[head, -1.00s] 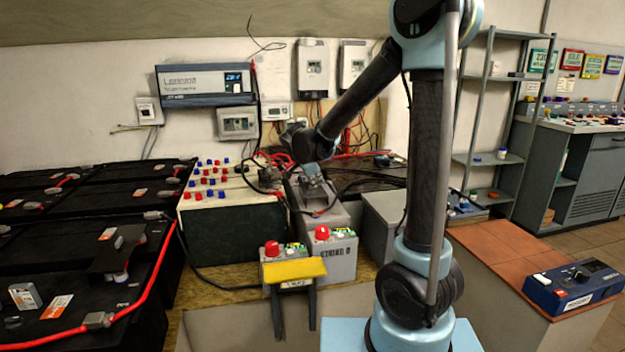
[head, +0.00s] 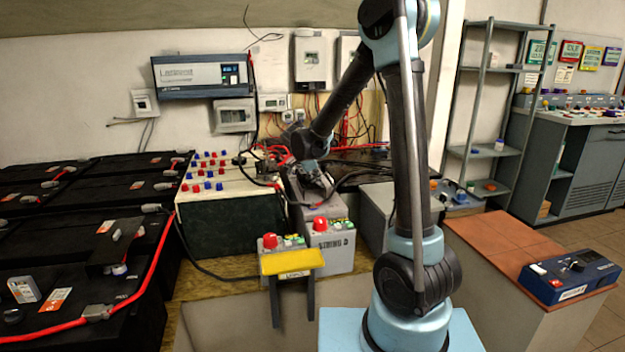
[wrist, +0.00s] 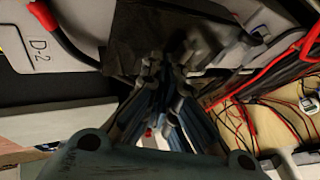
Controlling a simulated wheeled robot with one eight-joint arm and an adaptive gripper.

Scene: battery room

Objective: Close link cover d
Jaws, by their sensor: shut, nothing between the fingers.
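My gripper (head: 314,182) is low over the grey battery block behind the box labelled "STRING D" (head: 330,248). In the wrist view my gripper (wrist: 168,85) has its fingers together and empty. A dark flat panel (wrist: 145,35), which may be link cover d, is just beyond the fingertips, beside a grey battery top labelled "D-2" (wrist: 35,50). I cannot tell whether the fingers touch the panel or how far it is tilted. In the head view my gripper and cables hide this spot.
Black batteries (head: 60,245) with a raised dark flap (head: 112,248) and red cables fill the left. Loose red and black wires (wrist: 265,110) lie near my gripper. A blue device (head: 570,276) sits on the right-hand counter.

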